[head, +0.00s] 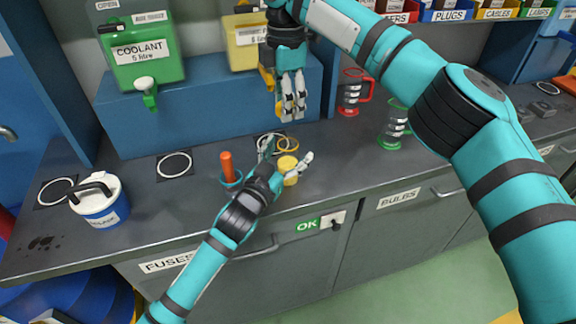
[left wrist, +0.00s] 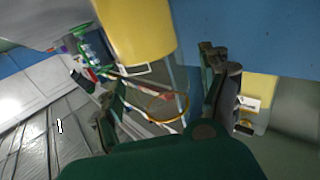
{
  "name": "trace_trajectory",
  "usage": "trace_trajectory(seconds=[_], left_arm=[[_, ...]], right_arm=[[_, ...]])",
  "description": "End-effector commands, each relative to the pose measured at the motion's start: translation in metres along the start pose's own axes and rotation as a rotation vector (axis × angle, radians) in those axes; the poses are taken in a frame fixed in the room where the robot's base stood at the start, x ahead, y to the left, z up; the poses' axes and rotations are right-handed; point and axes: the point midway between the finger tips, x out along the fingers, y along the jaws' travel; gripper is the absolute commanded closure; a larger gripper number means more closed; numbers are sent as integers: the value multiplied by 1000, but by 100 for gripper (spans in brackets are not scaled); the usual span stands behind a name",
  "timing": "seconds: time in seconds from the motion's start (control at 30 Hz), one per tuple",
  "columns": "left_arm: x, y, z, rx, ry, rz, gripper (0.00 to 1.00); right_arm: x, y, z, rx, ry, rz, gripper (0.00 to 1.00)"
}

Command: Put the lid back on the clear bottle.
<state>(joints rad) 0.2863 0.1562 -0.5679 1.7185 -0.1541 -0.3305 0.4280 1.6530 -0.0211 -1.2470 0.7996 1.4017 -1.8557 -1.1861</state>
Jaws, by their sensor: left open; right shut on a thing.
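A small yellow round piece (head: 288,166), seemingly the lid, is by the opened fingers of my left gripper (head: 287,161) above the counter's front edge. A large yellow cylinder (left wrist: 130,28), likely the same piece, shows close up in the left wrist view. The fingers of my left gripper (left wrist: 165,98) are spread. Behind the yellow piece is a thin yellow ring (head: 288,144) with see-through walls, perhaps the clear bottle; it also shows in the left wrist view (left wrist: 181,120). My right gripper (head: 291,108) points down above the ring, shut; what it holds cannot be made out.
An orange-handled piece (head: 227,166) stands left of my left gripper. A white-and-blue lidded pot (head: 98,203) is at the far left. Red (head: 351,92) and green (head: 393,124) jugs stand to the right. Coolant (head: 145,55) and yellow containers sit on the blue shelf.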

Motion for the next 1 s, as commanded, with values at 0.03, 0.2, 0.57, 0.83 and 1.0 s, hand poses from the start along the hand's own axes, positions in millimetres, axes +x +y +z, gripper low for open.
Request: trace_trajectory(seconds=[0.03,0.2,0.57,0.83,1.0], left_arm=[[2,0,0,0,1,0,21],[3,0,0,0,0,1,21],[3,0,0,-1,0,0,51],[3,0,0,-1,0,0,87],[3,0,0,-1,0,0,100]], right_arm=[[0,0,0,0,0,0,67],[0,0,0,0,0,0,67],[0,0,0,0,0,0,67],[0,0,0,0,0,0,67],[0,0,0,0,0,0,67]])
